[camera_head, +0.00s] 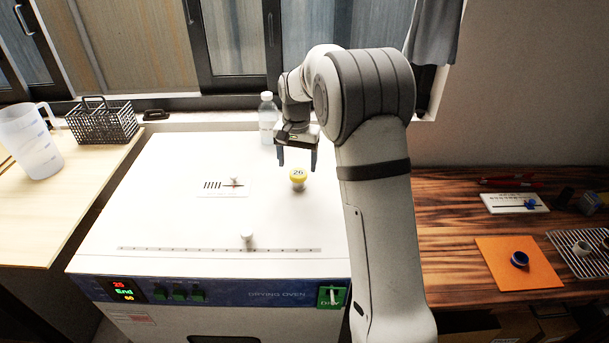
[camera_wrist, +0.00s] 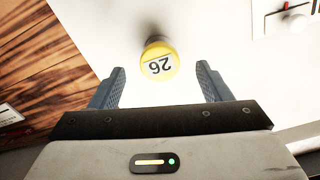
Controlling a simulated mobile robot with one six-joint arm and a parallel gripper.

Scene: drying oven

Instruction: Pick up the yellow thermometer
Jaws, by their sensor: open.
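The yellow thermometer (camera_head: 297,176) stands on the white top of the drying oven (camera_head: 140,210), toward its right side. Its round yellow face carries a white label reading 26, and it also shows in the wrist view (camera_wrist: 159,64), upside down there. My gripper (camera_head: 297,160) is open and points down at the thermometer from above. In the wrist view my two fingers (camera_wrist: 160,85) lie to either side of it, with the yellow face slightly beyond the fingertips and between them. Nothing is between the fingers' pads. I cannot tell the exact height gap.
A clear bottle (camera_head: 267,118) stands behind the thermometer. A pitcher (camera_head: 28,140) and black basket (camera_head: 102,122) are at left. An orange mat (camera_head: 500,268) lies at right.

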